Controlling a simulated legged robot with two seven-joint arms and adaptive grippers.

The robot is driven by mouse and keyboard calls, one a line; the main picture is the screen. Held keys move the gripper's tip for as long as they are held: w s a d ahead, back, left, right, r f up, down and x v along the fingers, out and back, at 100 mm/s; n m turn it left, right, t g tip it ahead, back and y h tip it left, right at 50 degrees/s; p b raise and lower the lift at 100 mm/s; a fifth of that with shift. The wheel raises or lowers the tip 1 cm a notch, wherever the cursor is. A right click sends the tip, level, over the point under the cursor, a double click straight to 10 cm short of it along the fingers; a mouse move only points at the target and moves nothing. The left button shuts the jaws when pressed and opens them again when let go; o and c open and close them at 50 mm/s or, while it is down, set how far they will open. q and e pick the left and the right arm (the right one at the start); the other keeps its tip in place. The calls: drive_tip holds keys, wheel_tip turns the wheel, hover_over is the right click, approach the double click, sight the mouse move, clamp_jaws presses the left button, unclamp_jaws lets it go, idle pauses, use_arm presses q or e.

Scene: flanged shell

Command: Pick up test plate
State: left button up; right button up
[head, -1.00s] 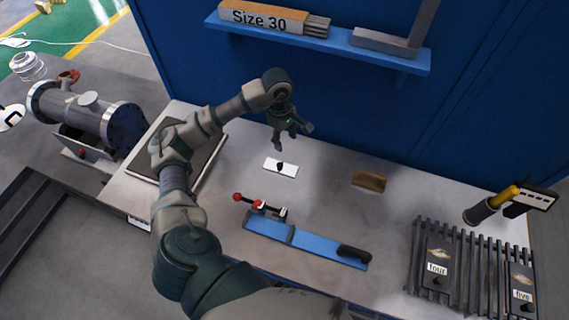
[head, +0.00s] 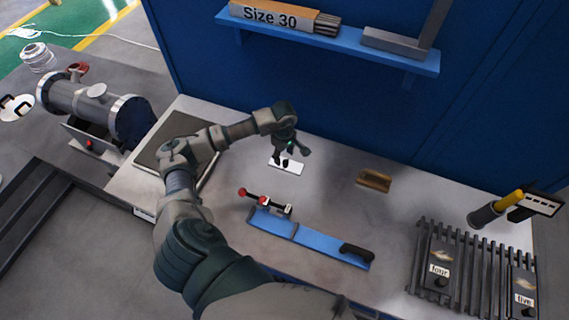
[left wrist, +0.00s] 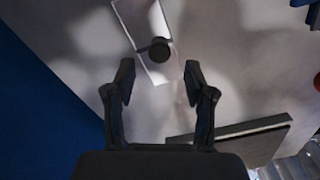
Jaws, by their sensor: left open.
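The test plate, a small white rectangle with a black knob, lies on the grey bench in the head view (head: 293,168). It also shows in the left wrist view (left wrist: 127,12), with its round dark knob (left wrist: 160,50) just beyond the fingertips. My left gripper (head: 281,160) is over the plate and hides part of it and its knob in the head view. My right gripper is not in view.
A blue bar with a red-tipped clamp (head: 310,239) lies nearer on the bench. A brown block (head: 375,180) is to the right. A slatted rack (head: 455,262) with plates marked four and five stands farther right. A blue wall and shelf (head: 390,57) rise behind.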

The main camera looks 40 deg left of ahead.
sight(285, 161)
use_arm(q)
drive_tip(key=f, duration=0.2)
drive_tip(key=shift+d+f, duration=0.25)
drive_tip(key=shift+f, duration=0.1)
drive_tip(key=shift+w+d+f, duration=0.1)
drive_tip(key=shift+d+f, duration=0.1)
drive_tip(key=shift+f, duration=0.05)
drive_tip(key=shift+a, duration=0.1)
drive_tip(key=c, duration=0.7)
drive_tip(key=shift+a, duration=0.15)
clamp_jaws()
drive_tip(key=shift+a+f, duration=0.1)
